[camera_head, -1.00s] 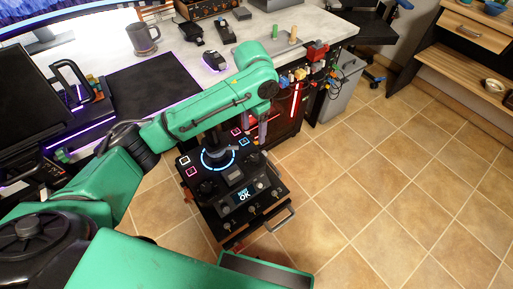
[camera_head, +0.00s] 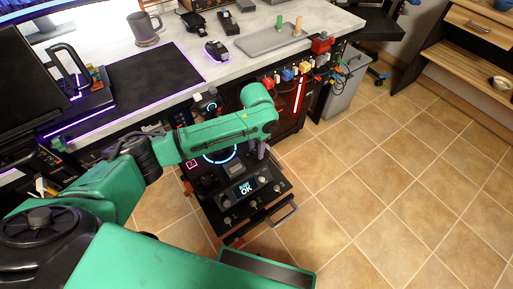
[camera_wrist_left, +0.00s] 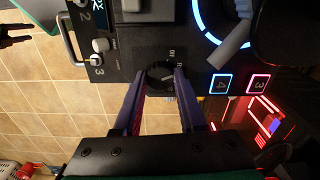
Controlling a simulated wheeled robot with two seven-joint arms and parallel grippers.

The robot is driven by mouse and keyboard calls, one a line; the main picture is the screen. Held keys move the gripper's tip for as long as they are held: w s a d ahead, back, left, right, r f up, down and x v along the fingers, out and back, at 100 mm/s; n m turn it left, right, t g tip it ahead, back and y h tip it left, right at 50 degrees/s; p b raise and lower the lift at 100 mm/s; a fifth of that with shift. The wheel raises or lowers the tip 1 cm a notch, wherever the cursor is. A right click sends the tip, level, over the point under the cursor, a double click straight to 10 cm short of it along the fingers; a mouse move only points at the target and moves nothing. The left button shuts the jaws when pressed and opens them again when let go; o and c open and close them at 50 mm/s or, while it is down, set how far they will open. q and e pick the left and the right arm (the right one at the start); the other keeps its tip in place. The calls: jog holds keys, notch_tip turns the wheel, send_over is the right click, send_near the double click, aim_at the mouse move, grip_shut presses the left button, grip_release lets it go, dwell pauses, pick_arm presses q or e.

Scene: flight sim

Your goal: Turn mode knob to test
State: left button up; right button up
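The black control panel (camera_head: 222,205) has a small screen reading OK, a blue ring light and several small knobs. In the left wrist view, a round dark knob (camera_wrist_left: 160,73) with small white lettering beside it sits near the panel's edge. I take it for the mode knob, but its label is too small to read fully. My left gripper (camera_wrist_left: 161,76) has its two purple fingers apart, one on each side of this knob. Contact is unclear. In the head view, my left gripper (camera_head: 262,149) is at the panel's right side, and my forearm covers the panel's far part.
Numbered silver knobs (camera_wrist_left: 100,45) and a metal handle (camera_head: 282,217) are along the panel's front. Lit square buttons (camera_wrist_left: 221,84) lie beside the ring. The desk (camera_head: 180,40) stands behind with a mug (camera_head: 144,30). Tiled floor to the right is clear.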

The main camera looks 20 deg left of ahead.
pick_arm(q)
grip_shut()
jog(key=shift+r, duration=0.1)
pick_arm(e)
jog(key=shift+r, duration=0.15)
